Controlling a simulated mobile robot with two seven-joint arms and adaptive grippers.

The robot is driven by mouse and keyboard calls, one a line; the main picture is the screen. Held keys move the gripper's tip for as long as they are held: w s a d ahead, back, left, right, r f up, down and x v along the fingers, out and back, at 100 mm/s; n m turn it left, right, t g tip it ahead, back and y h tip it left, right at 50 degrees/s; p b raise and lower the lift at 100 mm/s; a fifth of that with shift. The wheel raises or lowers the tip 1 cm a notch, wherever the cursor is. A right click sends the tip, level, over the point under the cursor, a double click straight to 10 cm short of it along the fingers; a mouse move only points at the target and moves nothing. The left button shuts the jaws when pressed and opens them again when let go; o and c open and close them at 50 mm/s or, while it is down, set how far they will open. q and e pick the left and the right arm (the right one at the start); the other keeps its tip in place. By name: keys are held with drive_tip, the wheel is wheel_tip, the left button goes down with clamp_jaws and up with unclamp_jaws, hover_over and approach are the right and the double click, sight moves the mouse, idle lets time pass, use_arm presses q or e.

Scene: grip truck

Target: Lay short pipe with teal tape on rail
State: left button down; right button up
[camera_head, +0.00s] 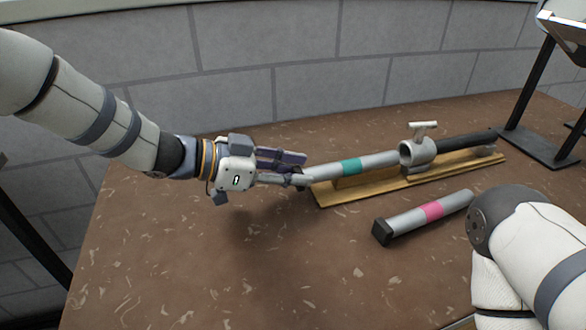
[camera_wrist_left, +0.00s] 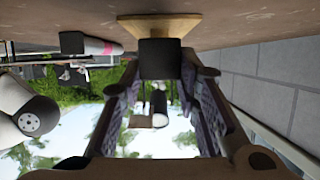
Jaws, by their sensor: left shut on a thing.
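The short grey pipe with teal tape (camera_head: 378,161) lies along the left part of the wooden rail (camera_head: 325,198), its right end close to the white clamp (camera_head: 416,153). My left gripper (camera_head: 299,179) is shut on its left end. In the left wrist view, the pipe's black square end (camera_wrist_left: 160,58) sits between my left fingers (camera_wrist_left: 162,80), with the rail end (camera_wrist_left: 158,25) beside it. I cannot tell whether the pipe rests fully on the rail. My right arm shows at lower right, but its gripper is out of view.
A second short pipe with pink tape (camera_head: 432,210) and a black end lies on the brown table (camera_head: 200,270), in front of the rail. A dark pipe (camera_head: 465,141) lies on the rail beyond the clamp. A black stand (camera_head: 535,146) is at the right. The table's front left is clear.

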use_arm(q)
drive_tip(key=c, duration=1.1)
unclamp_jaws()
